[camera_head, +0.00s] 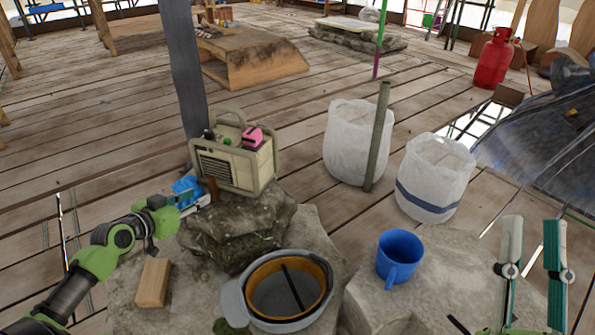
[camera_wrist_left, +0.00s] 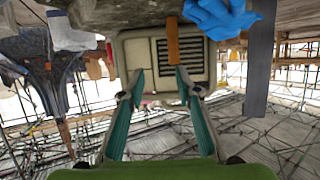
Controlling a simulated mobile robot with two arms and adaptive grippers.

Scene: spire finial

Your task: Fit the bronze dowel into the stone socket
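The bronze dowel (camera_head: 212,188) stands upright at the left edge of the dark rough stone (camera_head: 235,235), in front of the generator. In the left wrist view, which is upside down, the dowel (camera_wrist_left: 172,42) meets the stone (camera_wrist_left: 120,14) at the top. I cannot tell whether its end sits in a hole; no socket opening shows. My left gripper (camera_head: 203,200) is beside the dowel. Its fingers (camera_wrist_left: 158,76) are apart in the wrist view, with the dowel just past the tips, closer to the right one. My right gripper (camera_head: 533,240) is open and empty at the lower right.
A beige generator (camera_head: 232,165) with a pink device stands on the stone. A blue glove or cloth (camera_head: 186,187) lies by my left gripper. A wooden block (camera_head: 153,282), grey bucket (camera_head: 233,301) and blue mug (camera_head: 400,252) sit on front stones. White sacks (camera_head: 357,143) stand behind.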

